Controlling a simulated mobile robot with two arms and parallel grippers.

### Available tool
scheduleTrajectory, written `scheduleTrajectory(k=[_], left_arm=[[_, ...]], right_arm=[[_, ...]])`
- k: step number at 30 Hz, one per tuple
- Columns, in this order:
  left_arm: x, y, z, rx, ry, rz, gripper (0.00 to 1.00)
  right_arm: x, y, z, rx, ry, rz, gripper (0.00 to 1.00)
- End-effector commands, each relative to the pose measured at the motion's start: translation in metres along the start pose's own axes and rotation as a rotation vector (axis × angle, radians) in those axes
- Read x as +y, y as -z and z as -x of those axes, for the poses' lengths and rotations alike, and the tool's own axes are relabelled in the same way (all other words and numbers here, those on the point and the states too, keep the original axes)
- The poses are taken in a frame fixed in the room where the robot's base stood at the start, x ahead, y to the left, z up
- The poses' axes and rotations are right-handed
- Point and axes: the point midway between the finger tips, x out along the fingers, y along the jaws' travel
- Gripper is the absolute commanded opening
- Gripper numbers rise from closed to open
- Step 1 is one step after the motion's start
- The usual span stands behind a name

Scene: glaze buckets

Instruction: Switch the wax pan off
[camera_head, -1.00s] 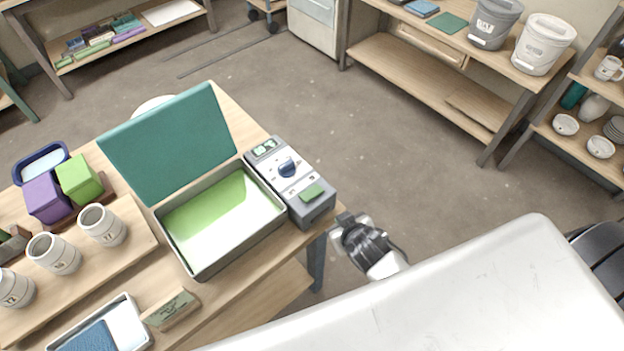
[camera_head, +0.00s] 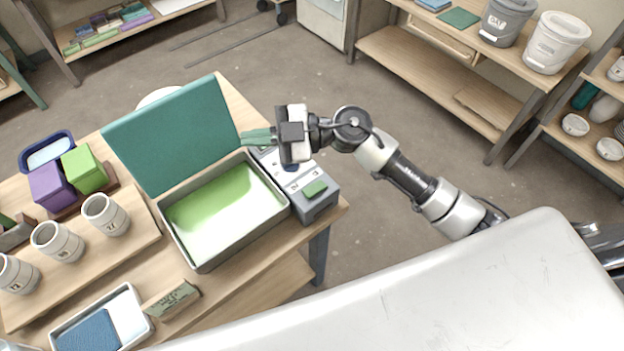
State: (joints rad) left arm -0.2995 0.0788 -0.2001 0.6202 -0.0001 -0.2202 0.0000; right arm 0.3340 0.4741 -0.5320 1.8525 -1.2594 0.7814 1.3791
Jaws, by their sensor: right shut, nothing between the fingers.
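The wax pan (camera_head: 205,262) is a metal tray with green wax in it, its teal lid (camera_head: 170,135) standing open behind. Its grey control box (camera_head: 318,208) is joined at its right side. The box has a green switch (camera_head: 315,188) near its front and a dark dial, now mostly hidden by my gripper. My right gripper (camera_head: 246,137) is shut and empty, its fingers pointing left over the far end of the box, by the lid's right edge. Whether it touches anything I cannot tell. My left gripper is not in view.
On the same table stand white cups (camera_head: 106,214), a purple block (camera_head: 50,184), a green block (camera_head: 84,170), a labelled block (camera_head: 172,299) and a tray with a blue pad (camera_head: 88,333). Shelves with buckets (camera_head: 556,42) stand back right. The floor between is clear.

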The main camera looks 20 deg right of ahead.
Motion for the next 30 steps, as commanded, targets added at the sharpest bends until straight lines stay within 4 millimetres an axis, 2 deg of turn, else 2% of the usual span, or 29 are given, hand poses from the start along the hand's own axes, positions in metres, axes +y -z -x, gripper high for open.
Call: scheduleTrajectory(k=[1,5,9,12,15,19,30], left_arm=[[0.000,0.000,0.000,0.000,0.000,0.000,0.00],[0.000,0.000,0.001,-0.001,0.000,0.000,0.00],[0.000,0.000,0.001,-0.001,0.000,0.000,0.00],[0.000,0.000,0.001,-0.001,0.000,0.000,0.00],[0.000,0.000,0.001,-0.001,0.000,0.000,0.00],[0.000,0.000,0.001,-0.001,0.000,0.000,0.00],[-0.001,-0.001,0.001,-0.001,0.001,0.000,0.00]], right_arm=[[-0.005,-0.004,0.002,-0.049,0.122,0.013,0.00],[-0.019,-0.024,0.022,-0.247,0.420,-0.006,0.00],[-0.020,-0.048,0.060,-0.533,0.646,-0.060,0.00],[-0.014,-0.059,0.089,-0.727,0.738,-0.107,0.00],[-0.007,-0.065,0.112,-0.877,0.786,-0.147,0.00],[-0.002,-0.067,0.128,-0.981,0.811,-0.179,0.00],[-0.001,-0.067,0.131,-1.004,0.817,-0.187,0.00]])
